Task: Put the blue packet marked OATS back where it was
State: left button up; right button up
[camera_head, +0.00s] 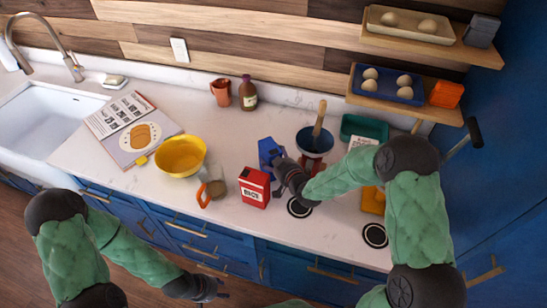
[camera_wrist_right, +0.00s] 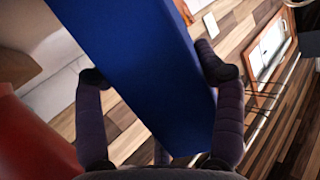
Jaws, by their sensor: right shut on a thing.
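The blue packet (camera_head: 268,152) is over the middle of the counter, just behind the red packet (camera_head: 254,190). No lettering on it is readable. My right gripper (camera_head: 281,169) is shut on it, and the right wrist view shows the blue packet (camera_wrist_right: 140,70) between the two fingers (camera_wrist_right: 155,76). I cannot tell whether its base touches the counter. My left gripper (camera_head: 212,288) hangs low in front of the blue cabinets, away from the packet; its jaws are too small to read.
A yellow bowl (camera_head: 180,157) and an orange-handled mug (camera_head: 213,186) stand to the left. A blue pot (camera_head: 314,142) with a wooden utensil is close on the right. A brown bottle (camera_head: 248,94) and terracotta jug (camera_head: 221,92) stand behind. Shelves (camera_head: 440,104) hang at upper right.

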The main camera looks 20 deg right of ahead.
jog(key=shift+f, duration=0.15)
jog(key=o, duration=1)
jog(key=shift+s+d+r, duration=0.1)
jog(key=shift+s+r, duration=0.15)
jog(key=p+v, duration=0.1)
jog(key=v, duration=1)
jog(key=shift+s, duration=0.2)
